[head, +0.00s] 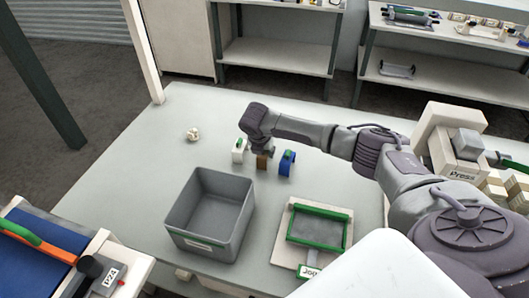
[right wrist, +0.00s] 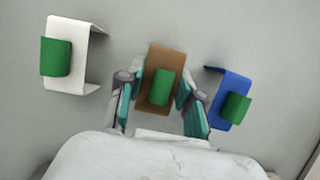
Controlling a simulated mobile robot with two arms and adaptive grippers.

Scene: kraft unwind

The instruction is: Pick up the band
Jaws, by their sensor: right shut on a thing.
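A brown band (right wrist: 167,58) with a green tab sits between the two fingers of my right gripper (right wrist: 160,84) in the right wrist view. The fingers are shut on its sides. In the head view the brown band (head: 262,162) shows just below my right gripper (head: 261,150), at the table's middle. I cannot tell whether it touches the table. A white bent piece (head: 238,151) with a green tab stands just left of it. A blue one (head: 287,164) with a green tab stands just right. Neither is gripped. My left gripper is out of view.
A grey open bin (head: 186,240) stands in front on the table (head: 130,165). A green-framed tray (head: 345,232) lies right of it. A small whitish object (head: 193,134) lies left. A press (head: 462,155) stands at the right.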

